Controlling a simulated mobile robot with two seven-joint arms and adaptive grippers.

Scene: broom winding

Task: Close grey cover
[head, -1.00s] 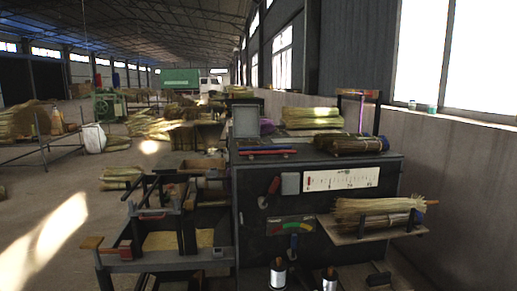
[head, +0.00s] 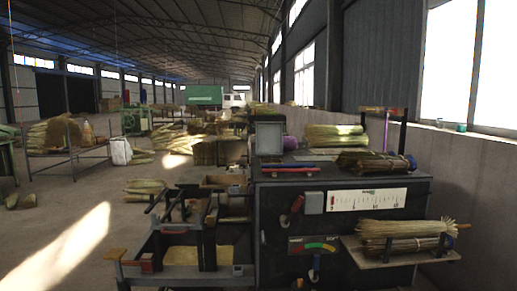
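A grey square panel with a paler rim (head: 269,138) stands upright at the back left of the dark machine's top (head: 340,172); it looks like a raised cover. A smaller grey plate (head: 313,203) sits on the machine's front face, beside a red-handled lever (head: 297,205). I cannot tell for certain which of the two is the grey cover. Neither of my grippers shows in the head view.
A shelf (head: 400,256) with straw bundles (head: 405,229) juts out at the right front. A wooden-handled frame (head: 181,256) stands at the machine's left. More straw lies on top (head: 370,162). The floor at the left (head: 60,225) is mostly open.

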